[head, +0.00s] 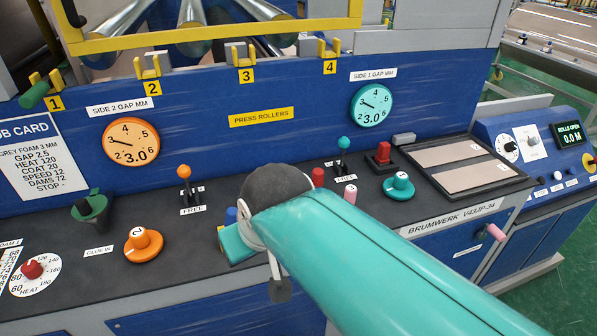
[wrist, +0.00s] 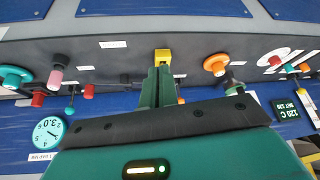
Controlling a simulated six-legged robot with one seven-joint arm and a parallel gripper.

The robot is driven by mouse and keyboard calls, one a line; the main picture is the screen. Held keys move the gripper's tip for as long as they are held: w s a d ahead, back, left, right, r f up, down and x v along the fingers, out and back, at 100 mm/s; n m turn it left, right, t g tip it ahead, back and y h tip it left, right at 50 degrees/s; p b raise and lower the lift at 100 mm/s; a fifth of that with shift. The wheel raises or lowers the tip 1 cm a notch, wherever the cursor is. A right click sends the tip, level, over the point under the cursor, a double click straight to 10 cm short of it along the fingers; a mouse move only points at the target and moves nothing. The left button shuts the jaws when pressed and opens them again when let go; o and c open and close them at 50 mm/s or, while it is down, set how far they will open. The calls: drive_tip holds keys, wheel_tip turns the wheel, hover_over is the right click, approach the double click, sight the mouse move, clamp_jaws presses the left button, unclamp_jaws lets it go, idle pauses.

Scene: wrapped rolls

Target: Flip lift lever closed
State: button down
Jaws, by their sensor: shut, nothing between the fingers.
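No label reading "lift" can be read, so I cannot tell for sure which control is the lift lever. A small yellow part (wrist: 163,56) is just beyond the fingertips in the wrist view; whether they touch cannot be told. My gripper (wrist: 158,70) is shut and empty, its green fingers together and pointing at the console. In the head view my arm hides most of it and the console behind. An orange-knobbed lever (head: 184,173) and a teal-knobbed lever (head: 343,144) stand upright on the console, each by a label reading FREE.
The dark console (head: 120,262) also bears an orange dial knob (head: 143,244), a green-handled control (head: 92,207), a red block (head: 382,155) and a teal knob (head: 399,186). The blue press wall (head: 200,85) with two gauges rises behind. A second console (head: 545,165) is at right.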

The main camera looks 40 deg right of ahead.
drive_tip(key=w+d+r+m+g+h, duration=0.25)
drive_tip(key=w+d+m, duration=0.25)
drive_tip(key=w+d, duration=1.65)
drive_tip(key=w+d+f+m, duration=0.1)
drive_tip(key=d+f, duration=0.1)
drive_tip(key=d, duration=0.4)
drive_tip(key=w+d+f+m, duration=0.1)
drive_tip(key=d, duration=0.5)
drive_tip(key=shift+w+f, duration=0.35)
drive_tip(key=shift+w, duration=0.05)
wheel_tip(320, 180, down, 10)
drive_tip(key=shift+s+a+r, duration=0.2)
drive_tip(key=shift+s+r, duration=0.05)
